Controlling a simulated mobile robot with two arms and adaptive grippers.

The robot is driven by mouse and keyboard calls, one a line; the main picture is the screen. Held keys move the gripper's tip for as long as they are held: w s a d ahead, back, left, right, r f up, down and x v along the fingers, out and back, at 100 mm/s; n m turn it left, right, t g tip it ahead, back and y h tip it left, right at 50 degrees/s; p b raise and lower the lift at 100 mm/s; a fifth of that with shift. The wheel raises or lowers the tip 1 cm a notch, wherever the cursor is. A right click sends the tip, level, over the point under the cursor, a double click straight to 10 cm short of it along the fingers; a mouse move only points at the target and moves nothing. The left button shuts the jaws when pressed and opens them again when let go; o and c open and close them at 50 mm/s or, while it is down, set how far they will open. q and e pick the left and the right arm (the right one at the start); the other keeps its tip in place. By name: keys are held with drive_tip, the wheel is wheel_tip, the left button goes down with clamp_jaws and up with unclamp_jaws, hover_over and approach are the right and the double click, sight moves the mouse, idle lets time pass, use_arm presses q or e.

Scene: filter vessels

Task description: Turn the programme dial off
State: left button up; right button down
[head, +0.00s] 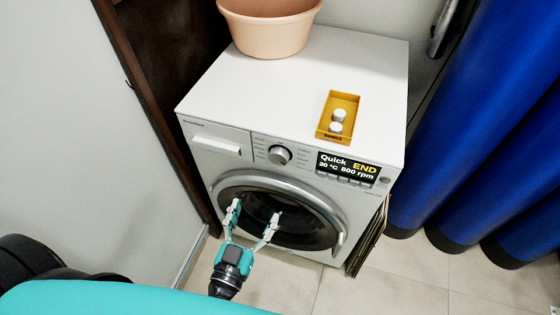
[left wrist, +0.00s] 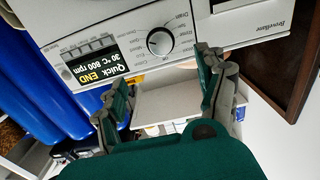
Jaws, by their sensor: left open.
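The programme dial (head: 279,155) is a round silver knob on the front panel of the white washing machine (head: 220,100), left of the display (head: 347,168). The display reads Quick, END, 30 °C, 800 rpm. In the left wrist view the dial (left wrist: 159,41) lies just beyond the fingertips, and its exact pointer setting is too small to read. My left gripper (head: 255,211) is open and empty, in front of the door below the dial, apart from it. It also shows in the left wrist view (left wrist: 160,78). My right gripper is not in view.
The round door (head: 325,204) is shut below the panel. A peach tub (head: 270,30) and a yellow tray (head: 352,105) with white caps stand on top. A blue curtain (head: 475,110) hangs right; a brown frame (head: 150,90) and pale wall (head: 70,130) are left.

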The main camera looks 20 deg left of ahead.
sight(278, 161)
use_arm(q)
drive_tip(key=w, duration=1.5)
drive_tip(key=shift+d+p, duration=0.25)
drive_tip(key=shift+p, duration=0.15)
drive_tip(key=shift+w, duration=0.35)
drive_tip(key=c, duration=1.2)
drive_tip(key=shift+o, duration=0.2)
